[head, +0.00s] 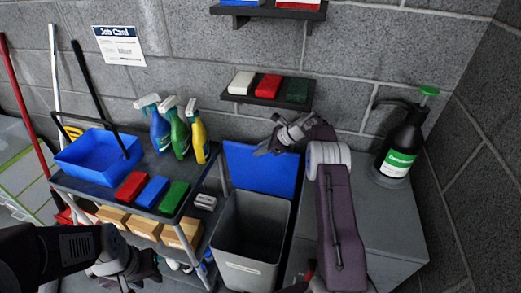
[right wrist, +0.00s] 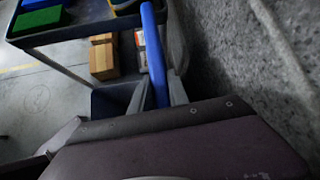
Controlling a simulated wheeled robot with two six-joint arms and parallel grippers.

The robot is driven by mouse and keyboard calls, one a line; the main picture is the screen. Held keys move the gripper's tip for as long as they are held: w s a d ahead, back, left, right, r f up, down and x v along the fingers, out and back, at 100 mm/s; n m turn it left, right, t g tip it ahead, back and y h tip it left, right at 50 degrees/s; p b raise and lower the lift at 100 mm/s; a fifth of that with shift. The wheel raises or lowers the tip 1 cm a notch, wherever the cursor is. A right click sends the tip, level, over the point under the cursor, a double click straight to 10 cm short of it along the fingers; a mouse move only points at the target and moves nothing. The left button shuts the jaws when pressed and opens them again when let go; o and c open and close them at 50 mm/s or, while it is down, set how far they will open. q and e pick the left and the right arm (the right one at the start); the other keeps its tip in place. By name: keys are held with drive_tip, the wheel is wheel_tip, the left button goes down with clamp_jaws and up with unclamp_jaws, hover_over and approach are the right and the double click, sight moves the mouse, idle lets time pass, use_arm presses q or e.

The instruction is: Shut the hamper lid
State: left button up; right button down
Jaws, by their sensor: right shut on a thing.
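The hamper is a grey bin (head: 250,238) with its mouth open at the top. Its blue lid (head: 262,177) stands raised, near upright, at the back of the bin by the wall. My right gripper (head: 265,148) is at the lid's top edge, shut on it. In the right wrist view, the lid (right wrist: 155,55) shows edge-on as a blue strip between the fingers (right wrist: 158,95). My left gripper (head: 128,272) is low at the left, in front of the cart; its fingers are too unclear to tell open from shut.
A cart (head: 100,184) with a blue bucket (head: 98,155), spray bottles (head: 172,130) and coloured pads stands left of the hamper. A grey cabinet (head: 385,225) with a pump bottle (head: 402,145) stands right. A wall shelf (head: 296,102) with three pads is above the lid.

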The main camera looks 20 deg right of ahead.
drive_tip(key=s+a+f+t+b, duration=0.1)
drive_tip(key=s+a+f+b, duration=0.3)
drive_tip(key=s+b, duration=0.4)
drive_tip(key=s+a+f+n+h+b, duration=0.1)
drive_tip(key=s+a+f+b, duration=0.3)
drive_tip(key=b, duration=0.8)
drive_tip(key=shift+s+a+f+t+b, duration=0.15)
drive_tip(key=shift+s+a+t+b, duration=0.25)
drive_tip(key=shift+s+a, duration=1.15)
drive_tip(key=shift+s+d, duration=0.3)
drive_tip(key=shift+d, duration=0.1)
